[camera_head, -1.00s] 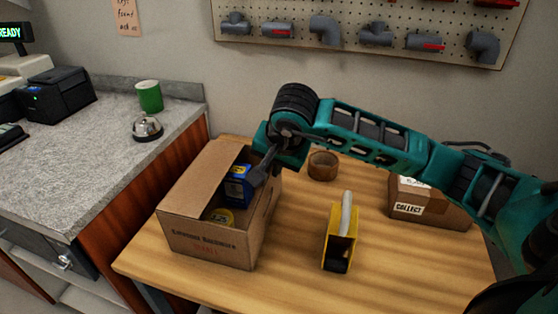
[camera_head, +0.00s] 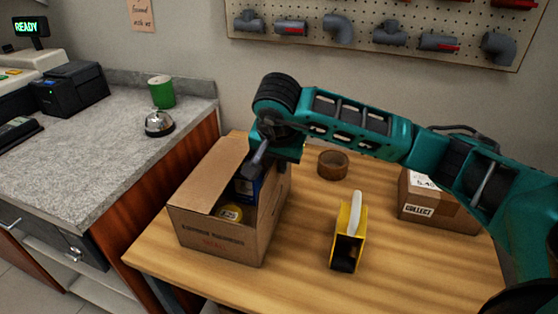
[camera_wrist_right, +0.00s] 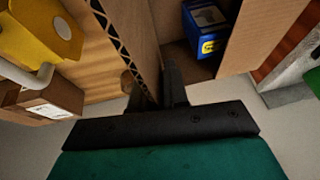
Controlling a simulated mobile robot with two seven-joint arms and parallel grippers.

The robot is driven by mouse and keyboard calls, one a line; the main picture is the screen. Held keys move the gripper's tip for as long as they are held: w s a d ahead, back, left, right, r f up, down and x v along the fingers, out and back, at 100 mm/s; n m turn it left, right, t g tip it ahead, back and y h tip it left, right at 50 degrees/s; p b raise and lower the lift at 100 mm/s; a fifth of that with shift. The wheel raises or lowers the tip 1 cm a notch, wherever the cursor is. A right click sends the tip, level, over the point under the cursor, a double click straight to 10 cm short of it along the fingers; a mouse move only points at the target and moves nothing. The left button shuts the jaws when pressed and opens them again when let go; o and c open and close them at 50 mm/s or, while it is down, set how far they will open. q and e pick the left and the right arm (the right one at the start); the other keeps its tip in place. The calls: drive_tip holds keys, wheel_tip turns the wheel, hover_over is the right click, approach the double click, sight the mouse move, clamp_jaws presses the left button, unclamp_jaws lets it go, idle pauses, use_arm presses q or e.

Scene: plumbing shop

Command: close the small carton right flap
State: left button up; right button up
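The small open carton (camera_head: 214,238) stands on the wooden table, with a blue box (camera_wrist_right: 207,28) and a yellow round item (camera_head: 229,213) inside. Its left flap (camera_head: 211,173) slants over part of the opening. Its right side (camera_head: 272,211) is partly hidden by my right arm; whether the flap there stands or hangs is unclear. My right gripper (camera_head: 257,163) points down at the opening's back right. In the wrist view its dark fingers (camera_wrist_right: 160,92) are beside a cardboard panel with a corrugated edge (camera_wrist_right: 113,42); contact and finger gap are unclear. My left gripper is out of view.
A yellow tape dispenser (camera_head: 347,246) and a brown tape roll (camera_head: 333,163) are right of the carton. A closed box (camera_head: 433,208) is farther right, below my forearm. A counter with a bell (camera_head: 159,123) and green cup (camera_head: 162,92) stands left. The table front is clear.

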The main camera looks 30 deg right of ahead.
drive_tip(key=shift+o, duration=1.2)
drive_tip(key=shift+r, duration=0.1)
drive_tip(key=shift+s+a+r, duration=0.1)
drive_tip(key=shift+r, duration=0.3)
drive_tip(key=v, duration=1.2)
drive_tip(key=shift+f, duration=0.1)
drive_tip(key=shift+c, duration=0.3)
